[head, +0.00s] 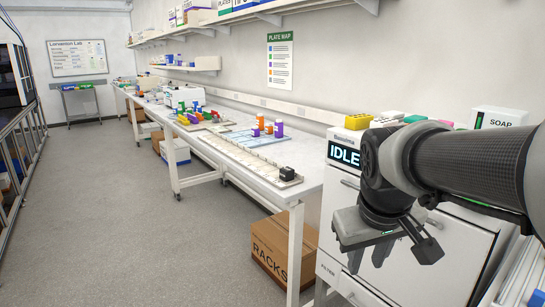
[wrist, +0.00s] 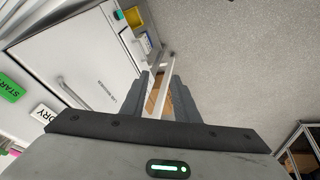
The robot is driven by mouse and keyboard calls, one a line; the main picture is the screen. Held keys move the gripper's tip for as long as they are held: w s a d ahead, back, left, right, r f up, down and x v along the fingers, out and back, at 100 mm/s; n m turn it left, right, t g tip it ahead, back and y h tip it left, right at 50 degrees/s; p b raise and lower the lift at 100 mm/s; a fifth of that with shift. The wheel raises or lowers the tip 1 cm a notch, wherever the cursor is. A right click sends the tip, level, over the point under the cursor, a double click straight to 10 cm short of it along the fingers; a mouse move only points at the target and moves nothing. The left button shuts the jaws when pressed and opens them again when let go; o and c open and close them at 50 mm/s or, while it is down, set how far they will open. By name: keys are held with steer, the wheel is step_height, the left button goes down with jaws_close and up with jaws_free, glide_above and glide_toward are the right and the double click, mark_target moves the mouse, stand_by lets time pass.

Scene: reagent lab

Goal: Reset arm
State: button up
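My gripper (head: 368,257) hangs at the right of the head view, pointing down in front of a white cabinet. My arm reaches in from the right edge. In the wrist view my gripper (wrist: 162,80) shows two dark fingers standing apart with a clear gap. Nothing is held between them; only the background shows through.
The white cabinet (head: 338,204) with an IDLE display (head: 345,153) stands close behind my gripper. A long white bench (head: 311,178) carries racks and coloured bottles. A cardboard RACKS box (head: 283,248) sits under it. The grey floor (head: 120,215) to the left is clear.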

steer(key=s+a+m+t+y, duration=0.1)
steer(key=s+a+m, duration=0.15)
steer(key=s, duration=0.75)
step_height(320, 180, up, 20)
steer(key=p, duration=2)
steer(key=shift+s+a+p, duration=0.2)
steer(key=shift+p, duration=0.2)
steer(key=shift+n, duration=0.25)
steer(key=shift+d, duration=0.15)
